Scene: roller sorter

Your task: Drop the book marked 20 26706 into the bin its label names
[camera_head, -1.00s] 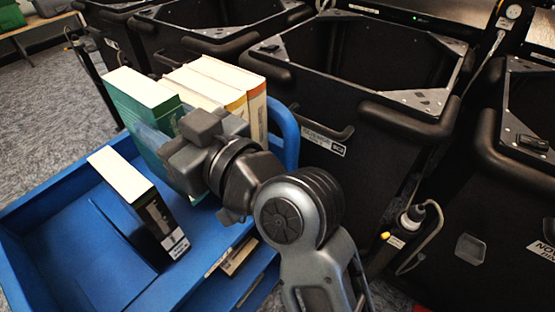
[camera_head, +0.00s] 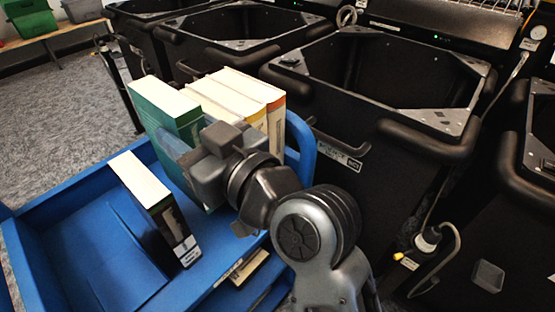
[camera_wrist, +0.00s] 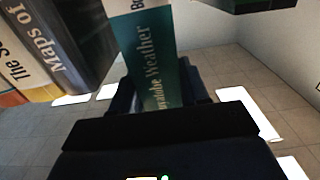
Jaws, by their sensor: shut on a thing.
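A green book (camera_head: 163,108) stands upright at the left of a row in the blue cart. My gripper (camera_head: 192,165) is at this book's near side; its fingertips are mostly hidden in the head view. In the wrist view my gripper (camera_wrist: 165,118) is shut on the teal-green book (camera_wrist: 158,70), whose spine reads "Weather". No number 20 26706 can be read. Several pale-topped books (camera_head: 240,95) stand just right of the green one. A dark book (camera_head: 160,205) with a white label stands apart, nearer in the cart. Bins (camera_head: 360,150) stand behind and to the right.
The blue cart (camera_head: 60,165) has a raised rim and a handle (camera_head: 305,140) beside the books. A bin sign (camera_head: 343,155) is too small to read. In the wrist view a grey "Maps of" book (camera_wrist: 75,45) is left of the held book. Carpet (camera_head: 75,90) lies clear at the left.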

